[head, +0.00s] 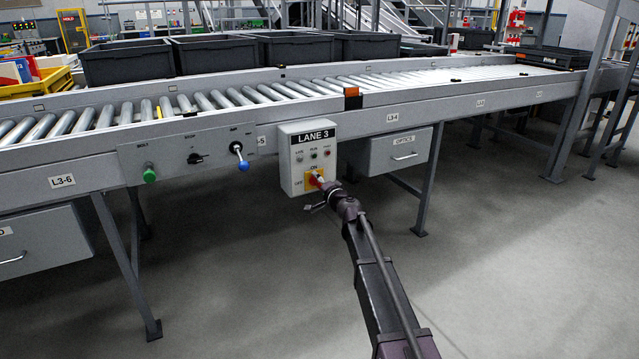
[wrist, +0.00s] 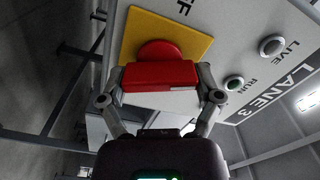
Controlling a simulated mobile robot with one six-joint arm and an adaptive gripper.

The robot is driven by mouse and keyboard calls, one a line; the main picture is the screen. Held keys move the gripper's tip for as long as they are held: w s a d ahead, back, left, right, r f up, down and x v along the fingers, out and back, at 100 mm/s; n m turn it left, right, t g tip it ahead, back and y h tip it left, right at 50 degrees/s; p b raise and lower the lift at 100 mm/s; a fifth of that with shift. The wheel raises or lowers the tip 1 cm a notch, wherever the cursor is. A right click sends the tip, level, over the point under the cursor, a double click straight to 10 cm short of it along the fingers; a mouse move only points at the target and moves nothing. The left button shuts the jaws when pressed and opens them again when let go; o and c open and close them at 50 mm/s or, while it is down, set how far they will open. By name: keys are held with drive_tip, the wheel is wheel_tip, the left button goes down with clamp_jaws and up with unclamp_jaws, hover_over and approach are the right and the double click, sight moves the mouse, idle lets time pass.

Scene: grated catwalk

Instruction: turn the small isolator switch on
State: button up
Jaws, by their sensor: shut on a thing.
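The small isolator switch has a red handle (head: 316,179) on a yellow plate (head: 307,187), low on the front of the grey LANE 3 box (head: 298,155). ON is printed above the plate and OFF to its left. In the wrist view the red handle (wrist: 160,76) is a bar in front of the yellow plate (wrist: 197,42). My gripper (wrist: 160,90) is shut on the handle, one finger at each end. In the head view my gripper (head: 325,188) partly hides the handle, and its exact angle is hard to tell there.
The box hangs on a roller conveyor (head: 440,95). To its left are a blue-tipped lever (head: 240,158), a black knob (head: 195,158) and a green button (head: 149,175). An OPTICS drawer (head: 395,151) is at right. Dark bins (head: 125,62) stand behind. The floor in front is clear.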

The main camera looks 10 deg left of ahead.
drive_tip(key=m, duration=0.4)
drive_tip(key=shift+w+d+f+m, duration=0.1)
drive_tip(key=shift+w+m, duration=0.05)
drive_tip(key=shift+m, duration=0.25)
drive_tip(key=o, duration=0.9)
drive_tip(key=v, duration=1.2)
